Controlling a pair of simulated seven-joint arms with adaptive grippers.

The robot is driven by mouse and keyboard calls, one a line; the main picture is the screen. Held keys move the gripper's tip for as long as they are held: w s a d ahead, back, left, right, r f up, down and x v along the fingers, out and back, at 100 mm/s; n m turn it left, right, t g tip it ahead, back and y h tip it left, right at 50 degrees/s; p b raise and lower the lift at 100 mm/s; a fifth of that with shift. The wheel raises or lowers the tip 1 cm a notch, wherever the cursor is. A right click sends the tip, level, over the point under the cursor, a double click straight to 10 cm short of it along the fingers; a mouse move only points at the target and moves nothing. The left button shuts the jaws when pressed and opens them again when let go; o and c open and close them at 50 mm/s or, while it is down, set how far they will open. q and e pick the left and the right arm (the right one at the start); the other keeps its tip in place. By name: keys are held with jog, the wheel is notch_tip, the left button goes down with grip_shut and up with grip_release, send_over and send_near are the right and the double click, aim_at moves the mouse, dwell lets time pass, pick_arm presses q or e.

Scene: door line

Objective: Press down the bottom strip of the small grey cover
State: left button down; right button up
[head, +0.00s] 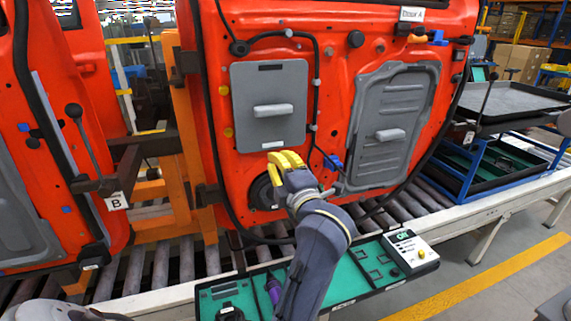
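The small grey cover (252,88) is a flat rectangular panel with a raised handle in its middle. It sits on the orange-red door marked Door A (330,60), left of a larger grey cover. Its bottom strip (248,146) runs just above my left gripper. My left gripper (284,157) has yellow fingers that lie close together, with nothing seen between them. Its tips are at the lower edge of the small cover in the picture; I cannot tell whether they touch it. My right gripper is not in view.
A larger grey cover (386,130) is on the same door. A black cable runs around the small cover, and a round dark part (262,192) lies below it. A second door (95,60) stands left. A roller conveyor and green tray (345,285) lie below.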

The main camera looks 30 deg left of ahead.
aim_at(273, 145)
pick_arm(q)
jog(key=shift+h, duration=0.7)
jog(key=shift+w+a+f, duration=0.15)
jog(key=shift+w+a, duration=0.65)
jog(key=shift+w, duration=0.3)
jog(key=shift+w+a+f, duration=0.15)
jog(key=shift+w+a, duration=0.7)
jog(key=shift+w, duration=0.25)
jog(key=shift+w+a+f, duration=0.15)
jog(key=shift+w+a, duration=0.65)
jog(key=shift+w, duration=0.3)
jog(key=c, duration=2.1)
grip_release()
grip_shut()
jog(key=shift+x, duration=1.15)
jog(key=shift+d, duration=0.1)
